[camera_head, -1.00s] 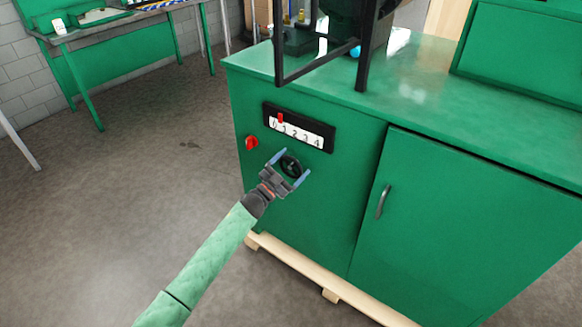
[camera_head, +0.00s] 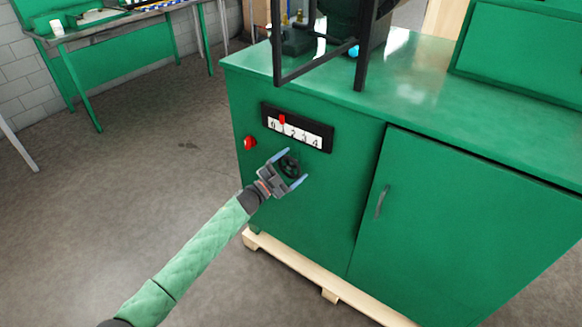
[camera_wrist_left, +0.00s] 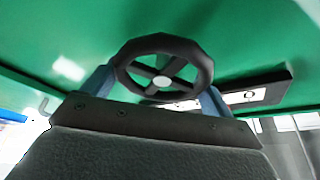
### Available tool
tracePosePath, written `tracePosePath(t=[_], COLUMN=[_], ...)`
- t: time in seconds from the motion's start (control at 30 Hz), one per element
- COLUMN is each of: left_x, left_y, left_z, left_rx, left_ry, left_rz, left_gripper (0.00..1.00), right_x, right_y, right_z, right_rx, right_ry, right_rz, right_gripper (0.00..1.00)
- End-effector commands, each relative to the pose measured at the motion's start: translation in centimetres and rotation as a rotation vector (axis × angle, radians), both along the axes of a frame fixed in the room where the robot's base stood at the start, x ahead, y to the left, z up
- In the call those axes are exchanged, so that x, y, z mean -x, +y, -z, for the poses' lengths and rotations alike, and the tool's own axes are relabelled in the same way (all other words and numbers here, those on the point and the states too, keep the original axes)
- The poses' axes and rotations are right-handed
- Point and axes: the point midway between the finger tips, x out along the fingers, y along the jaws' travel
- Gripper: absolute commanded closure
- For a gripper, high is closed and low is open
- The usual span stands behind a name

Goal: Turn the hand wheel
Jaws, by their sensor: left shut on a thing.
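The black hand wheel (camera_head: 290,166) is on the front of the green cabinet, below the number scale. It also shows in the left wrist view (camera_wrist_left: 162,50), with several spokes and a pale hub. My left gripper (camera_head: 291,168) has its two blue-tipped fingers on opposite sides of the wheel's rim and is shut on it. In the left wrist view the fingers (camera_wrist_left: 158,90) reach up on either side of the rim. The number scale (camera_head: 297,131) has a red pointer (camera_head: 282,118) near the 1. My right gripper is not in view.
A red knob (camera_head: 250,143) sticks out left of the scale. A cabinet door with a handle (camera_head: 382,201) is to the right. A black frame (camera_head: 362,60) stands on the cabinet top. A wooden pallet (camera_head: 300,268) runs along the bottom. The floor at left is clear.

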Motion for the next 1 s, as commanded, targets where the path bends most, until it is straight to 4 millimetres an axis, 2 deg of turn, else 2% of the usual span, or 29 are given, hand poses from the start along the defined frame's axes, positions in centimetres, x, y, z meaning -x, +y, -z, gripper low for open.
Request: tracePosePath(t=[0.1,0.13,0.2,0.53,0.87,1.0], left_x=[0.1,0.1,0.1,0.4,3.3,4.2], left_y=[0.0,0.0,0.0,0.5,4.2,5.4], left_z=[0.1,0.1,0.1,0.4,1.8,2.2], left_rx=[-0.001,-0.001,-0.001,0.0,-0.001,-0.001], left_ry=[0.002,0.002,0.002,0.001,0.002,0.002], left_rz=[0.0,0.0,0.0,0.0,0.0,0.0], left_gripper=[0.37,0.1,0.0,0.0,0.0,0.0], right_x=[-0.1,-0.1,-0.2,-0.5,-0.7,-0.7], right_y=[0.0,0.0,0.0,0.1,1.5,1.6], right_z=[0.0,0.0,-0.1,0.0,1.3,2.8], right_rx=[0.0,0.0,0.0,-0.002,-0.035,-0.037], right_ry=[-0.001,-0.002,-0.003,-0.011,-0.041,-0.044], right_rz=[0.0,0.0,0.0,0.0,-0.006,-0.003], right_gripper=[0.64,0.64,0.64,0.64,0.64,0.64])
